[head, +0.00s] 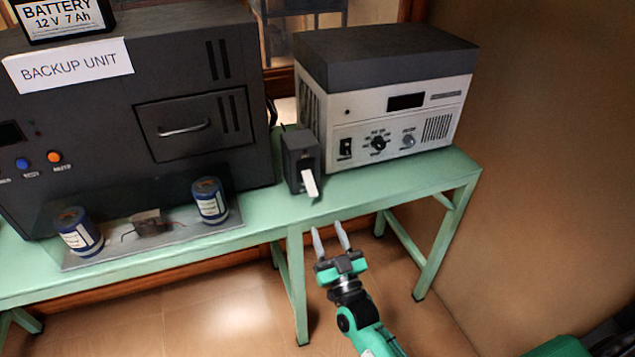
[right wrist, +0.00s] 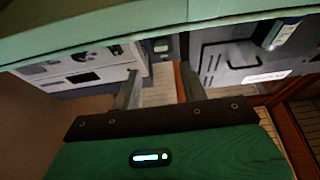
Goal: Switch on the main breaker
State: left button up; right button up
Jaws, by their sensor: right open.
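The main breaker appears to be the small dark box (head: 301,150) standing on the green bench between the two larger units. Its white lever (head: 310,184) points down and outward at the front. The box also shows in the right wrist view (right wrist: 160,46), where the picture is upside down. My right gripper (head: 328,228) is open and empty, in front of the bench edge and apart from the lever. Its two fingers show in the right wrist view (right wrist: 156,75) with nothing between them. My left gripper is not in view.
The green bench (head: 365,191) has a front edge between my right gripper and the breaker. A grey-and-white unit (head: 440,118) with knobs stands right of the breaker. The dark backup unit (head: 100,110) stands left, with blue cans (head: 210,200) on a tray before it.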

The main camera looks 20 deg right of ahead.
aim_at(310, 184)
jog(key=p+x, duration=0.1)
jog(key=x, duration=1.2)
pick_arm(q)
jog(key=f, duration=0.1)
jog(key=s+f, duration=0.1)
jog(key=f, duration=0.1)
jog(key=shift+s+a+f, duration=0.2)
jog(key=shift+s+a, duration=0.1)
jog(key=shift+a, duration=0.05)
pick_arm(e)
jog(key=shift+w+a, duration=0.1)
grip_shut()
